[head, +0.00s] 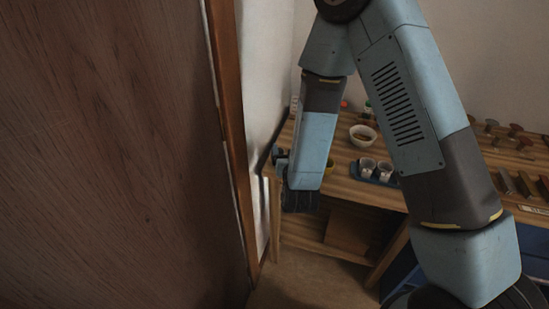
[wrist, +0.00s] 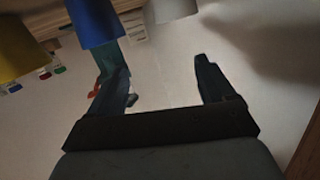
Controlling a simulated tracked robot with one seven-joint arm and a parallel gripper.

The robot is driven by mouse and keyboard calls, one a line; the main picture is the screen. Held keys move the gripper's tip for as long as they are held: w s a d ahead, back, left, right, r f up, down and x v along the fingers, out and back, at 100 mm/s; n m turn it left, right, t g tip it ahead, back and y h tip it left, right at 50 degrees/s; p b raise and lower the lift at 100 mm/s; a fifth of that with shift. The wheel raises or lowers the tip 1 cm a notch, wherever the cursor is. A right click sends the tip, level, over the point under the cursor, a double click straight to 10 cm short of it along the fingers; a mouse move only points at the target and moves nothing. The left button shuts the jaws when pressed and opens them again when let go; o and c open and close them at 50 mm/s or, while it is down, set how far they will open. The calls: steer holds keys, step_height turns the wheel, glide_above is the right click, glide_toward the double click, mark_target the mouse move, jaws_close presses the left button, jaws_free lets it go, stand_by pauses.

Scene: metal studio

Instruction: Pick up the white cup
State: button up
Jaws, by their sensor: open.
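Two small whitish cups, a left one (head: 367,166) and a right one (head: 385,171), stand side by side on a blue tray (head: 358,175) on the wooden bench, in the head view. I cannot tell which is the white cup. My gripper (head: 281,158) is to the left of them, near the wall edge, apart from both cups. In the wrist view my gripper (wrist: 165,78) has its two fingers spread with nothing held between them. No cup can be made out for sure in the wrist view.
A white bowl (head: 363,136) with something brown inside stands behind the cups on the bench (head: 345,187). Several tools (head: 515,135) lie at the right. A large brown wooden panel (head: 110,150) fills the left. A blue object (wrist: 95,22) is close in the wrist view.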

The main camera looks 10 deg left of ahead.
steer(key=s+a+f+n+t, duration=0.1)
steer(key=s+f+t, duration=0.1)
steer(key=s+f, duration=0.4)
steer(key=shift+y, duration=0.3)
steer(key=x, duration=0.7)
steer(key=shift+w+a+r, duration=0.2)
steer(key=shift+a+r, duration=0.05)
steer(key=shift+a, duration=0.05)
steer(key=shift+f+x, duration=0.15)
steer(key=shift+x, duration=1.25)
steer(key=shift+f+x, duration=0.1)
steer(key=shift+x, duration=1.25)
steer(key=shift+d, duration=0.1)
steer(key=shift+c, duration=0.2)
steer(key=c, duration=1)
